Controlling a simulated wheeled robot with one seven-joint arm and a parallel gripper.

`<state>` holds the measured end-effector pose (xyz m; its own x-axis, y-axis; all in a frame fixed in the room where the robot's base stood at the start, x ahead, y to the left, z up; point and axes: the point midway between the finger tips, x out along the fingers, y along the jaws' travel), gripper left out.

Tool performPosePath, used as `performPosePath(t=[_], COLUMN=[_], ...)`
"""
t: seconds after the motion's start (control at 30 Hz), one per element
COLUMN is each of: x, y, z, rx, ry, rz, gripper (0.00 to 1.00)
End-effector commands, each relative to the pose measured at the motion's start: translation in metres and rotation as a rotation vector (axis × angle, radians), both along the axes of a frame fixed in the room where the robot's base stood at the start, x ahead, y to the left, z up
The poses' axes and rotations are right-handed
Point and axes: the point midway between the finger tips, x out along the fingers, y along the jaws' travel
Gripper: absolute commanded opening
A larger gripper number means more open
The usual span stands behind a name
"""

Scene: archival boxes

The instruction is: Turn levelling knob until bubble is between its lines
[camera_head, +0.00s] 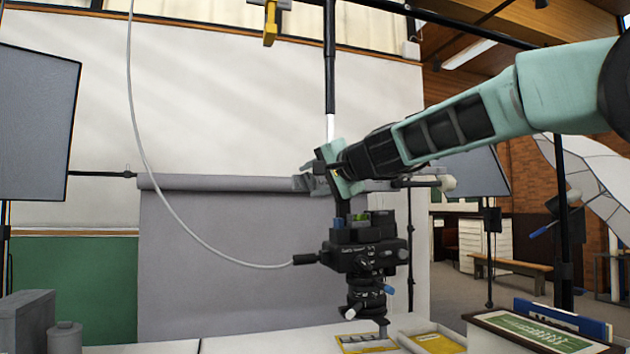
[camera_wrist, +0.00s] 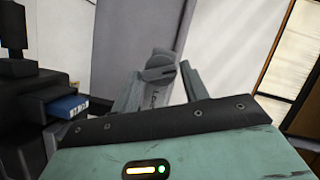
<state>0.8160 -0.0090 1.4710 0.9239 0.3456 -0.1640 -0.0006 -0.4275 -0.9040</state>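A black camera-like device (camera_head: 365,256) hangs on a dark stepped column below my gripper, with a cable running to its left side. A small yellow-green spot (camera_head: 338,222) shows on its top; I cannot tell whether this is the bubble vial, and no lines are readable. A small blue knob-like part (camera_head: 389,289) sticks out low on its right. My gripper (camera_head: 340,192) is just above the device, its tips partly hidden. In the wrist view my grey fingers (camera_wrist: 160,85) show, but their gap is unclear. Part of a black device with a blue piece (camera_wrist: 66,107) is at left.
A white table below holds yellow-edged cards (camera_head: 366,343), a tray (camera_head: 432,340) and a box with a green top (camera_head: 538,332). A grey box (camera_head: 27,320) stands at the left. A grey backdrop roll (camera_head: 225,183) lies behind. A pale cable (camera_head: 165,190) loops at left.

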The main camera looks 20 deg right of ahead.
Motion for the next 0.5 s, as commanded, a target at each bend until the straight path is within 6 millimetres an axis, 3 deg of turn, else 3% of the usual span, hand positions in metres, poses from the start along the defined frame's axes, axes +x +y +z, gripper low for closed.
performPosePath(t=[0.33, 0.5], x=[-0.001, -0.015], y=[0.0, -0.006], z=[0.0, 0.003], rx=[-0.001, 0.0], ry=[0.0, -0.003], rz=[0.0, -0.001], gripper=[0.59, 0.59])
